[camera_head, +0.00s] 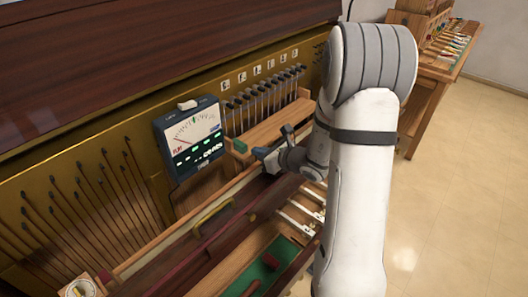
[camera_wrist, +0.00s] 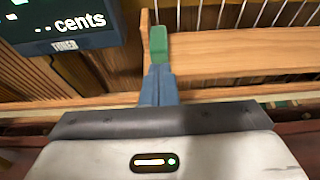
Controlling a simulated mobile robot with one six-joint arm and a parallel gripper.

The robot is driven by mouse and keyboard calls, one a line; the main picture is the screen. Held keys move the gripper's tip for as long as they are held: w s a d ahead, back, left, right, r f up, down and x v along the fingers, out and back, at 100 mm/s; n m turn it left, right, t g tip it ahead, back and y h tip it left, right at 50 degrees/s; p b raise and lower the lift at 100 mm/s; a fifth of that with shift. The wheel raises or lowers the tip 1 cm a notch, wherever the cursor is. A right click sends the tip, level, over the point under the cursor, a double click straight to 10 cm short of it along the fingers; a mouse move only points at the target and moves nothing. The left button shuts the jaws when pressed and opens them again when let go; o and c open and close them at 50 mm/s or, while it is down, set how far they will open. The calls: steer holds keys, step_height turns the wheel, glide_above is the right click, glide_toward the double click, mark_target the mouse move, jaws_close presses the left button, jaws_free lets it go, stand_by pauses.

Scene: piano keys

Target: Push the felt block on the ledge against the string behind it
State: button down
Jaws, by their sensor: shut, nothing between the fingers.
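The green felt block (camera_head: 240,146) sits at the left end of the wooden ledge (camera_head: 268,131). In the wrist view the felt block (camera_wrist: 158,45) is directly ahead of my fingertips. My gripper (camera_head: 261,153) is shut and empty, in front of the block and a little to its right in the head view. In the wrist view its blue fingers (camera_wrist: 158,72) point at the block's lower end; I cannot tell whether they touch. A thin string (camera_wrist: 157,12) shows just above the block. Whether block and string touch is unclear. Several strings (camera_head: 262,103) run behind the ledge.
A tuner with a lit display (camera_head: 196,140) stands close to the left of the ledge. Below lie a tray with green lining (camera_head: 278,255), white keys (camera_head: 300,217) and a yellow handle (camera_head: 212,213). A side table with tools (camera_head: 440,60) is at the right.

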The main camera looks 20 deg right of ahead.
mark_target(244, 145)
steer(key=shift+x, duration=1.25)
steer(key=shift+w+a+b, duration=0.35)
steer(key=shift+w+a, duration=0.1)
steer(key=shift+w, duration=0.2)
steer(key=shift+w+a+b, duration=0.35)
steer(key=shift+w+a, duration=0.1)
steer(key=shift+w, duration=0.25)
steer(key=f+v, duration=0.1)
steer(key=v, duration=0.7)
steer(key=shift+s, duration=0.25)
steer(key=shift+d+f, duration=0.1)
steer(key=shift+d, duration=0.05)
